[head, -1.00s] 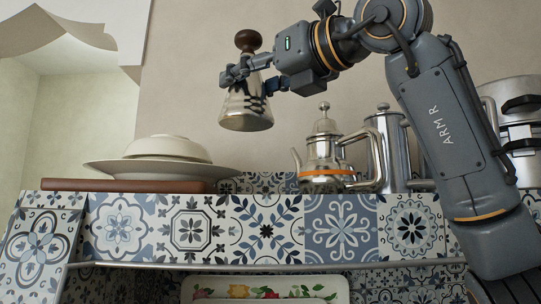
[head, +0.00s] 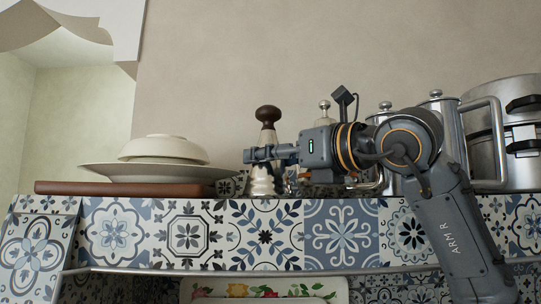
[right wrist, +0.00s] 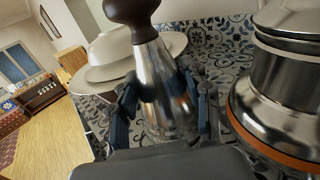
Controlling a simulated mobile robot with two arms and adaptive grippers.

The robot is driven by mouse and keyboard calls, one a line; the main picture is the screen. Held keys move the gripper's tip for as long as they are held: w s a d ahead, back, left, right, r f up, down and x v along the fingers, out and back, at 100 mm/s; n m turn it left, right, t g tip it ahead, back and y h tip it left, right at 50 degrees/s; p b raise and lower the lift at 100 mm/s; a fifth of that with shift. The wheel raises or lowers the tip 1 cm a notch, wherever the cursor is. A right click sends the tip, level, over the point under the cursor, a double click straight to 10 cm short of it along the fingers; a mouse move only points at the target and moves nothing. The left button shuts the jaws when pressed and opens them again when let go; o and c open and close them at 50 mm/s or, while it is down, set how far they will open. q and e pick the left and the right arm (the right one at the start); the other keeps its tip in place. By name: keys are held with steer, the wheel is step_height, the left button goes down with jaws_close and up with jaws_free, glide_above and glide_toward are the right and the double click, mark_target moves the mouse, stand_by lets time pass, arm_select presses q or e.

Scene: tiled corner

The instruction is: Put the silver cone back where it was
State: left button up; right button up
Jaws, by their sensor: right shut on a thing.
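The silver cone (head: 266,138) is a shiny metal cone with a dark brown knob on top. It is upright at the tiled shelf, between the plates and the teapot. Its base is down at shelf height, partly behind the tiled front edge, so I cannot tell whether it touches the surface. My right gripper (head: 262,155) is shut on the cone's body, coming in from the right. In the right wrist view the cone (right wrist: 165,80) stands between the two fingers of the gripper (right wrist: 165,108). My left gripper is not in view.
A bowl (head: 163,149) on a wide plate (head: 110,172) and brown board (head: 120,188) is at left. A silver teapot with an orange band (right wrist: 275,145) is close on the right; my arm mostly hides it in the head view. Steel pots (head: 490,130) stand further right.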

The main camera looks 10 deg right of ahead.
steer(key=shift+s+a, duration=0.1)
steer(key=o, duration=1.3)
steer(key=shift+f, duration=0.1)
steer(key=shift+r, duration=0.2)
steer(key=b+v, duration=0.4)
steer(key=v, duration=0.8)
steer(key=shift+f, duration=0.15)
